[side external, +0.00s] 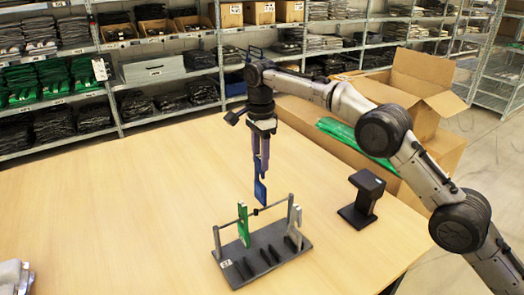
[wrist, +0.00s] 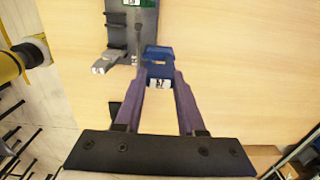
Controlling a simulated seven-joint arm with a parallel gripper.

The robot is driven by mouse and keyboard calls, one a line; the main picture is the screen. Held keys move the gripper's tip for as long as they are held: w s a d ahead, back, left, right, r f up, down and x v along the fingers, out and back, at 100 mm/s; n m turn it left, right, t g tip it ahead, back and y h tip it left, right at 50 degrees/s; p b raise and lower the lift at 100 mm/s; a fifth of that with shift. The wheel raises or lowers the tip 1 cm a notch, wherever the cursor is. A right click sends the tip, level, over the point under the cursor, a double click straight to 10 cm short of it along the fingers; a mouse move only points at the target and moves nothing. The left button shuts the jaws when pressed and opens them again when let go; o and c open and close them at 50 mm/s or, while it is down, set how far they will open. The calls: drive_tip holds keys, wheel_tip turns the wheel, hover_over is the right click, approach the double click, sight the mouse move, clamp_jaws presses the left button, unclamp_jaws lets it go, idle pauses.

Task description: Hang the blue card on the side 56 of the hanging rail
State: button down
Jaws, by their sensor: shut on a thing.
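The blue card (side external: 260,191) hangs down from my gripper (side external: 261,158), which is shut on it above the rack. In the wrist view the blue card (wrist: 157,54) is between the tips of my gripper (wrist: 159,76), with a white label near them. The hanging rail (side external: 268,207) is a thin bar between two posts on a dark base (side external: 262,263). The card's lower end is close above the rail; I cannot tell if they touch. A green card (side external: 243,225) hangs on the left part. A light grey card (side external: 295,226) is at the right end. The side numbers are too small to read surely.
A black stand (side external: 363,198) is on the table right of the rack. An open cardboard box (side external: 415,90) and a green bag (side external: 350,135) are behind my arm. Shelves of folded clothes line the back. The table (side external: 110,210) left of the rack is mostly clear.

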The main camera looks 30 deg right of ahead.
sight(261, 182)
drive_tip(key=shift+f, duration=3.5)
drive_tip(key=shift+s, duration=2.25)
drive_tip(key=shift+w+f, duration=0.1)
drive_tip(key=shift+f, duration=0.55)
drive_tip(key=shift+c, duration=2.1)
unclamp_jaws()
